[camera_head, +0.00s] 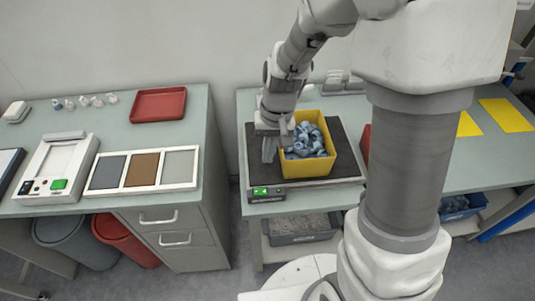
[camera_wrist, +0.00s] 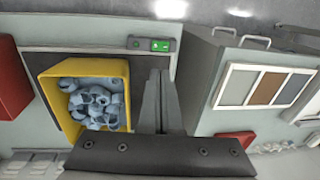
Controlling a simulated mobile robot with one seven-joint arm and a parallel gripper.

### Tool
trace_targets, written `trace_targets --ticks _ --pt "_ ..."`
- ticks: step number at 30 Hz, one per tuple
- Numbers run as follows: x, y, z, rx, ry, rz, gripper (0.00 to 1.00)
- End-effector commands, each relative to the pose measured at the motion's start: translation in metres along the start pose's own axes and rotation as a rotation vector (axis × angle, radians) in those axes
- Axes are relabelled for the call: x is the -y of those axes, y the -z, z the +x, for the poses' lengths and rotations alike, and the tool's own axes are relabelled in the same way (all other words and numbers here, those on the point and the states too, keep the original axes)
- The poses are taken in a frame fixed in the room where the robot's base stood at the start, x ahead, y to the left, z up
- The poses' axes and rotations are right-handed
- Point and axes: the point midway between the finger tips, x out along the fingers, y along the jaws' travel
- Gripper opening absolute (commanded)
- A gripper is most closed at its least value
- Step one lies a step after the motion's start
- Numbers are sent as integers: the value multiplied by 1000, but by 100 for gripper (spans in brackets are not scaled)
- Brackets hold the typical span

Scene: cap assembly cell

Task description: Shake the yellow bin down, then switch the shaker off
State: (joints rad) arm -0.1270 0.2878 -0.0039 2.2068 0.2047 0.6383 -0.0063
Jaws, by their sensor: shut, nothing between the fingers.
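The yellow bin (camera_head: 318,166) stands upright on the dark plate of the shaker (camera_head: 345,135) on the right-hand bench. It holds a heap of blue-grey caps (camera_head: 308,141), heaped unevenly. The bin (camera_wrist: 122,68) and caps (camera_wrist: 92,104) also show in the wrist view. The shaker's control box (camera_head: 266,193) at the front left corner has a lit green panel, seen too in the wrist view (camera_wrist: 158,45). My gripper (camera_head: 268,158) is shut and empty, pointing down just left of the bin, behind the control box. In the wrist view its fingers (camera_wrist: 160,90) lie together beside the bin wall.
A red container (camera_head: 365,143) stands right of the shaker, partly hidden by my arm. The left bench carries a red tray (camera_head: 158,105), a three-panel board (camera_head: 142,170) and a device with a green button (camera_head: 58,184). A floor gap separates the benches.

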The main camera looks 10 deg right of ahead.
Motion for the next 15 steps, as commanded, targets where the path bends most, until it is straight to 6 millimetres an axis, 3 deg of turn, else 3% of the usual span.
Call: trace_targets --ticks 15 --pt "13 -10 3 -1 0 -1 0"
